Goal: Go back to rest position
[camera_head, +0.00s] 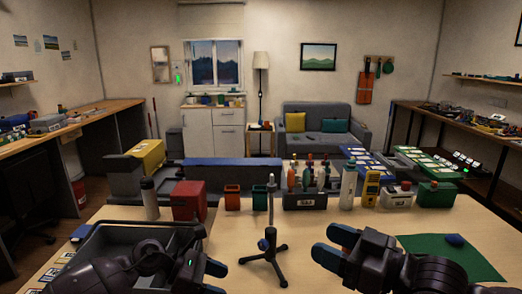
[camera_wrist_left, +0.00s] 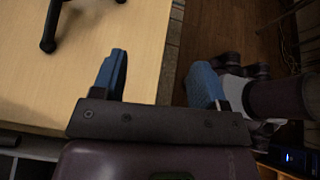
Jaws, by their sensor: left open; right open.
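My right gripper (camera_head: 335,246) is low at the front of the table in the head view, with blue fingertips apart and nothing between them. It is left of the green mat (camera_head: 465,262). My left gripper (camera_head: 211,280) is at the bottom of the head view, beside the grey tray (camera_head: 95,238), and is partly cut off by the frame. In the left wrist view its two blue fingers (camera_wrist_left: 158,80) stand wide apart and empty, over the table's edge. A small blue part (camera_head: 454,240) lies on the green mat.
A black tripod stand (camera_head: 264,246) stands between my grippers. A red box (camera_head: 189,200), orange bin (camera_head: 232,197), rack of bottles (camera_head: 305,198), yellow meter (camera_head: 371,188) and green box (camera_head: 437,194) line the table's back. The wooden table (camera_head: 330,222) has bare room around the stand.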

